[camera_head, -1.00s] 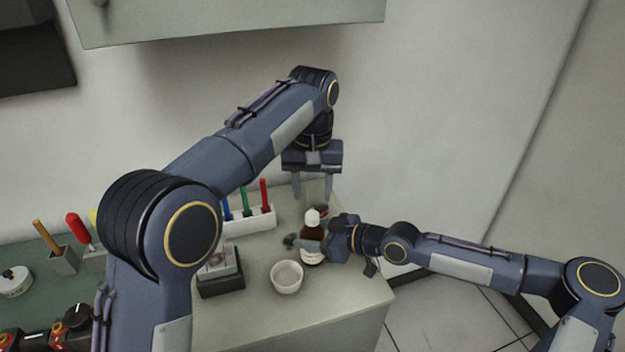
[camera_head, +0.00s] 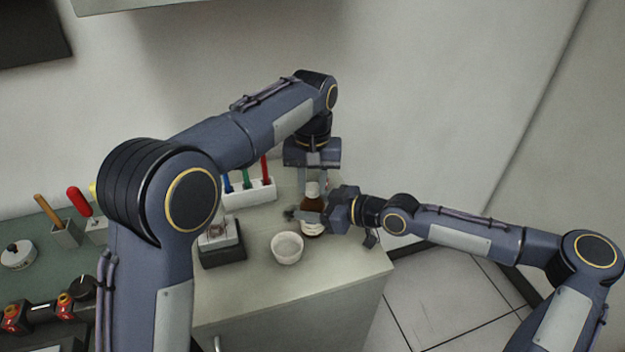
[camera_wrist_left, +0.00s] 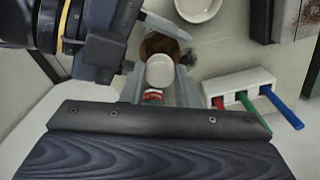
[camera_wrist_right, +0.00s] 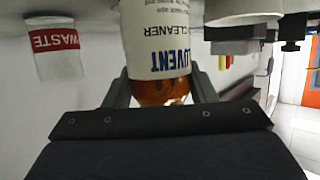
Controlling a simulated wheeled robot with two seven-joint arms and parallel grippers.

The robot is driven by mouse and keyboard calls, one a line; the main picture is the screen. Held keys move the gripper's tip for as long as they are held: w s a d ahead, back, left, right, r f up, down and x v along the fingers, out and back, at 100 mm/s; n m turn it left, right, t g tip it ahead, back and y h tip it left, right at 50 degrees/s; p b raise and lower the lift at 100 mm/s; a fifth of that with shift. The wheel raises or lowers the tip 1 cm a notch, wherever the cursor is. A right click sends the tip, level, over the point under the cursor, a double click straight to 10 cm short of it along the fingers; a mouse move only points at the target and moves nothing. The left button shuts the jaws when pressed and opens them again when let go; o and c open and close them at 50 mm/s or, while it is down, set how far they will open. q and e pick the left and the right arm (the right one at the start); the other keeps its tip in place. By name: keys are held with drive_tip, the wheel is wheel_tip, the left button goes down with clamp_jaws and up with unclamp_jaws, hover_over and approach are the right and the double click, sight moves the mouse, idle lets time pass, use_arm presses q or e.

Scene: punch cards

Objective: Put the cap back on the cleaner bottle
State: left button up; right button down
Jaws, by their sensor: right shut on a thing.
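The cleaner bottle (camera_head: 312,228) is brown with a white label and stands upright on the counter; its label also shows in the right wrist view (camera_wrist_right: 158,35). A white cap (camera_head: 312,188) sits at its top; I cannot tell how firmly it is seated. It also shows from above in the left wrist view (camera_wrist_left: 160,70). My right gripper (camera_head: 322,217) is shut around the bottle's body from the right. My left gripper (camera_head: 313,185) points down from above, its open fingers on either side of the cap, with apparent gaps in the left wrist view.
A white bowl (camera_head: 287,248) stands just left in front of the bottle. A white rack (camera_head: 250,195) with coloured pens is behind left, near my left gripper. A dark box (camera_head: 222,250) stands further left. A container labelled WASTE (camera_wrist_right: 56,50) shows in the right wrist view.

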use_arm(q)
clamp_jaws()
drive_tip(key=o, duration=0.8)
unclamp_jaws()
drive_tip(key=shift+r, duration=0.1)
wheel_tip(320, 180, up, 12)
drive_tip(key=shift+f, duration=0.1)
use_arm(e)
drive_tip(key=c, duration=0.5)
unclamp_jaws()
